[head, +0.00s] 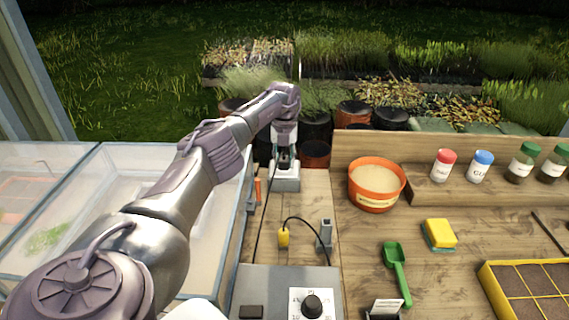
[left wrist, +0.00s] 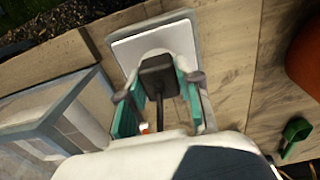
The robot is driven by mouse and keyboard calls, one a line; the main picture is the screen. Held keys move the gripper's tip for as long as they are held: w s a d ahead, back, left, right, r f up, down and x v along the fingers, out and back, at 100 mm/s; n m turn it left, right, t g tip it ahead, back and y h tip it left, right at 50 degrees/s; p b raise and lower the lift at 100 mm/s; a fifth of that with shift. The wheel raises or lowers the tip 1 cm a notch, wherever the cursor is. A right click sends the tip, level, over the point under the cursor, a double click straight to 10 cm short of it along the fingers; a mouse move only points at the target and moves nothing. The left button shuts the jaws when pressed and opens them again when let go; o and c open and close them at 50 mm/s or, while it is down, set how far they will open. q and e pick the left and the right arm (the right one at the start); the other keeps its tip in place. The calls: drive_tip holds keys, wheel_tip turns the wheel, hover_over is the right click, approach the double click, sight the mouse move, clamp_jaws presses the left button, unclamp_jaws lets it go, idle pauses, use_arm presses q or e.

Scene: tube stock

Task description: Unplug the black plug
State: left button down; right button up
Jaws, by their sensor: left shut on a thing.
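The black plug (left wrist: 156,72) sits at a white socket plate in a grey frame (left wrist: 183,38), and its black cord runs toward the wrist camera. In the head view the socket block (head: 286,184) stands at the back edge of the wooden bench. My left gripper (head: 285,152) reaches down onto it from above. In the left wrist view its green-padded fingers (left wrist: 157,84) are on either side of the plug, shut on it. The plug looks to be against the plate; whether its pins are still in is hidden. My right gripper is not in view.
A grey control box (head: 262,279) with a dial stands in front, with a yellow plug (head: 283,237) and cord behind it. A glass tank (head: 165,185) stands left. An orange pot (head: 376,184), sponge (head: 440,234) and green scoop (head: 396,271) lie to the right.

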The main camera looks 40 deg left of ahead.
sight(284, 158)
use_arm(q)
drive_tip(key=shift+r, duration=0.1)
drive_tip(key=shift+r+p, duration=2.5)
drive_tip(key=shift+r, duration=0.45)
